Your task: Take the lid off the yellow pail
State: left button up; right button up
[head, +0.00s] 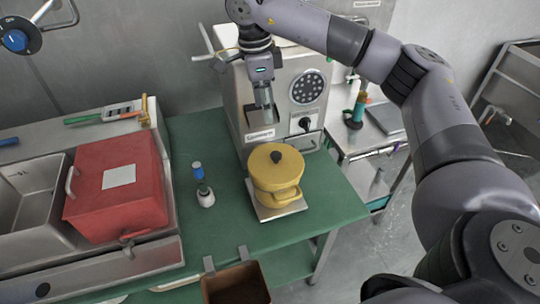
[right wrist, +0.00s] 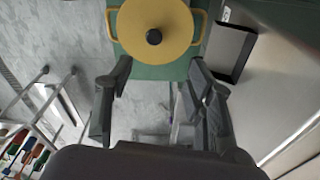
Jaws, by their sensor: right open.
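The yellow pail (head: 275,203) stands upright on a small metal plate (head: 262,213) at the foot of the grinder. Its yellow lid (head: 262,163) sits on top with a dark round knob (head: 277,157) in the middle. In the right wrist view the lid (right wrist: 135,25) and its knob (right wrist: 153,37) lie at the top, beyond the fingertips, with a yellow handle on each side. My right gripper (head: 264,112) is open and empty, pointing down above and behind the lid, apart from it. Its spread fingers show in the right wrist view (right wrist: 160,68). My left gripper is out of view.
The steel grinder (head: 308,88) stands close behind the pail. A small blue-topped bottle (head: 203,185) is left of it on the green table (head: 225,229). A red box (head: 115,200) sits by the sink at left. A brown bin (head: 237,285) hangs at the front.

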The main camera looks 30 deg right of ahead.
jog(key=p, duration=0.3)
send_over(276, 154)
jog(key=f, duration=0.4)
jog(key=a+f, duration=0.1)
jog(key=f, duration=0.2)
jog(key=shift+w, duration=0.3)
notch_tip(276, 154, down, 3)
jog(key=shift+w+d+r, duration=0.15)
jog(key=shift+r, duration=0.05)
jog(key=shift+f+p, duration=0.3)
jog(key=shift+f, duration=0.15)
jog(key=f+p, duration=0.2)
jog(key=s+f, duration=0.1)
jog(key=f, duration=0.1)
jog(key=shift+d+f+p, duration=0.1)
jog(key=shift+d+p, duration=0.2)
jog(key=shift+p, duration=0.1)
jog(key=shift+f, duration=0.4)
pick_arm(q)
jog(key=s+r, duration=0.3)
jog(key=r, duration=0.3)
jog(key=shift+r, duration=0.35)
pick_arm(e)
jog(key=shift+w, duration=0.1)
grip_shut()
